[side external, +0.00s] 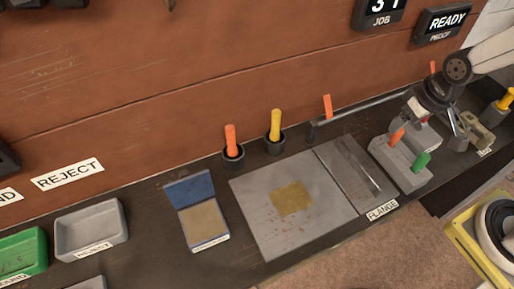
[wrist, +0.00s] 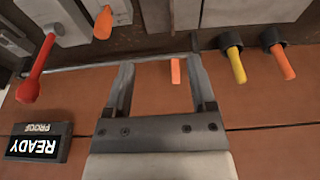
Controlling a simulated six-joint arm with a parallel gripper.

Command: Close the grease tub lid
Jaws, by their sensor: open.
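A shallow blue box with a hinged lid (side external: 190,188) stands on the bench in the side view. Its lid is tilted up and open at the back, and a flat tan fill (side external: 205,222) shows inside. Its front label is too small to read, so I cannot tell for sure that it is the grease tub. My gripper (side external: 437,118) is far to the right of it, above the right part of the bench. In the wrist view my gripper (wrist: 161,58) is open, with nothing held between its fingers. The blue box is not in the wrist view.
A grey plate (side external: 250,228) lies right of the box. Cups with an orange handle (side external: 230,138) and a yellow handle (side external: 275,124) stand behind. A grey block with a green peg (side external: 420,162) is near my gripper. A grey tray (side external: 90,226) stands left.

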